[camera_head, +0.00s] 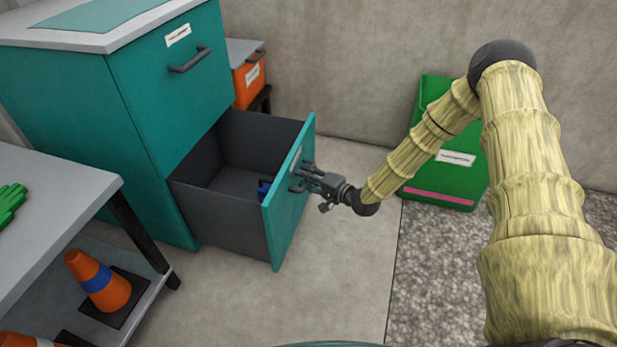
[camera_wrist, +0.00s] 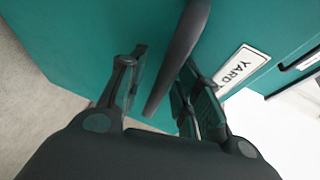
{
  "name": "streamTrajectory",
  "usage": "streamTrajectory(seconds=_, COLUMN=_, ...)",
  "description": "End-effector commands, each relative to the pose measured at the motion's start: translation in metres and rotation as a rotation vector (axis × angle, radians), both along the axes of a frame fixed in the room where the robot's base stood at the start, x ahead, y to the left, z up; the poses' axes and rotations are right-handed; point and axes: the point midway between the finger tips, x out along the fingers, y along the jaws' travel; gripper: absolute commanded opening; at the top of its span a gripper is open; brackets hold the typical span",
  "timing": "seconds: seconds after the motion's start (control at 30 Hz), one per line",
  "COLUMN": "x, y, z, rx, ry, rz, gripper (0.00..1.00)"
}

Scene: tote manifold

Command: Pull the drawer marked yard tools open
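The lower drawer (camera_head: 287,215) of the teal cabinet (camera_head: 160,125) stands well out from the body, its dark grey inside showing. Its label (camera_wrist: 242,70) reads "YARD" in the wrist view, with the rest cut off or hidden. A small blue item (camera_head: 264,188) lies inside behind the front panel. My gripper (camera_head: 306,180) is at the drawer front by the dark bar handle (camera_wrist: 178,60). In the wrist view, the handle runs between my two spread fingers (camera_wrist: 160,85). Teal shows between the left finger and the handle; contact on the right side is unclear.
The upper drawer with its handle (camera_head: 190,60) is shut. A grey bench (camera_head: 60,205) with green gloves and orange cones stands at the left. A green bin (camera_head: 440,170) stands against the wall, and an orange bin (camera_head: 249,80) behind the cabinet. Floor before the drawer is clear.

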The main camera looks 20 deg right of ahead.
Motion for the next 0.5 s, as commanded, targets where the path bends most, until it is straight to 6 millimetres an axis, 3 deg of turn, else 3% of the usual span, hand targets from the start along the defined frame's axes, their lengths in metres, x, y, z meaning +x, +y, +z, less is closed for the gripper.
streamTrajectory(seconds=0.3, x=-0.002, y=-0.004, z=0.001, rx=0.0, ry=-0.001, rz=-0.004, gripper=0.33)
streamTrajectory(seconds=0.5, x=-0.022, y=-0.016, z=0.006, rx=0.001, ry=-0.001, rz=-0.005, gripper=0.33)
